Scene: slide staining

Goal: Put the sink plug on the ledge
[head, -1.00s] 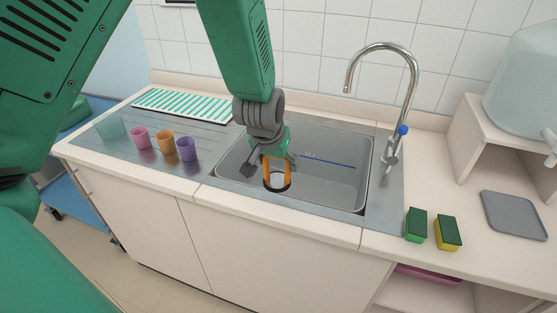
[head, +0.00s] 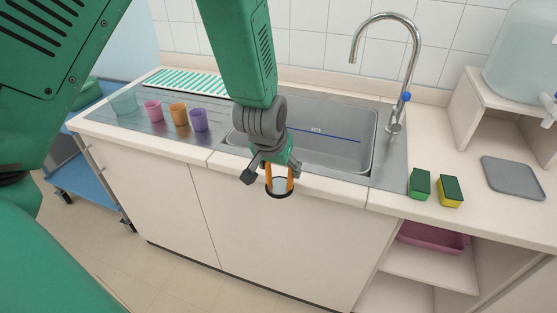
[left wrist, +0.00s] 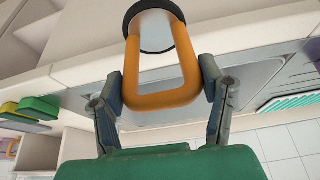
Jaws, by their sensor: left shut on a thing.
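The sink plug (head: 279,194), a dark-rimmed disc with an orange loop handle, hangs below my left gripper (head: 272,172) in the head view. My left gripper is shut on the orange handle, which shows between its fingers in the left wrist view (left wrist: 160,99). The plug's round disc (left wrist: 155,30) is at the top there. In the head view the plug overlaps the pale front ledge (head: 335,190) of the counter. I cannot tell whether it is above the ledge or in front of it, but no contact shows. My right gripper is not in view.
The steel sink (head: 340,150) lies behind the plug, with a tall faucet (head: 393,125) at its back right. Several cups (head: 177,114) stand on the drainboard at left. Two sponges (head: 420,184) and a grey tray (head: 512,177) lie at right.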

